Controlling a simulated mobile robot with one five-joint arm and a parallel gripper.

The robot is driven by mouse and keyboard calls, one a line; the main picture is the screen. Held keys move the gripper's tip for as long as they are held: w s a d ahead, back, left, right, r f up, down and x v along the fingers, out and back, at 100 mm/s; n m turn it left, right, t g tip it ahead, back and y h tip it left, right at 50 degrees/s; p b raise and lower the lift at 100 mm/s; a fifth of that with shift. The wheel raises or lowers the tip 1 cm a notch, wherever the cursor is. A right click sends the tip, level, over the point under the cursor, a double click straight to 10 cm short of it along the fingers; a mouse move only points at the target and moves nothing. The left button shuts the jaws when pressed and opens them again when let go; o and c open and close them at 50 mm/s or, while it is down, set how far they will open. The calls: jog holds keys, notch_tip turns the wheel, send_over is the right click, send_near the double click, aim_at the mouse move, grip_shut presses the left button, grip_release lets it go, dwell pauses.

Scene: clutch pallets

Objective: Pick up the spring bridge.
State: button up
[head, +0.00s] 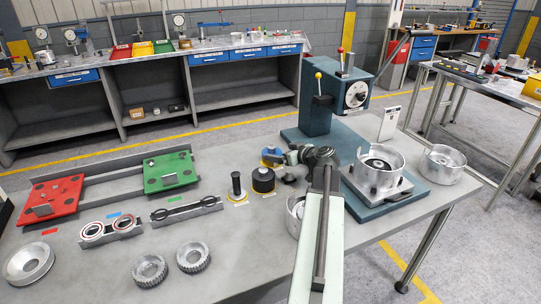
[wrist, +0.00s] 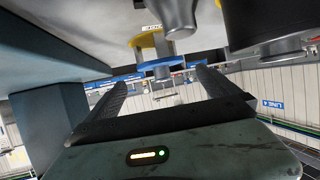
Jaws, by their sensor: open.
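No part in view is marked as the spring bridge, so I cannot tell for certain which one it is. A small part with a blue disc and a yellow flange (head: 270,152) stands on the bench near the press. In the wrist view its blue disc (wrist: 160,67) shows between the fingertips, with no clear contact. My gripper (wrist: 160,80) is open, its two dark fingers apart. In the head view my gripper (head: 286,158) is beside this part and partly hides it.
Two black-topped parts, one slim (head: 237,185) and one wide (head: 263,180), stand close by. The teal press (head: 318,110) rises behind my gripper. Its fixture (head: 380,180) with a metal drum is to the right. Red (head: 55,198) and green (head: 170,171) pallets lie left.

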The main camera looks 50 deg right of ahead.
aim_at(274, 150)
jog(key=b+x, duration=0.1)
jog(key=x, duration=0.5)
jog(key=shift+w+r+b, duration=0.1)
jog(key=shift+w+b, duration=0.05)
jog(key=shift+b, duration=0.2)
jog(key=shift+c, duration=1)
jog(key=shift+r, duration=0.1)
jog(key=c, duration=1.6)
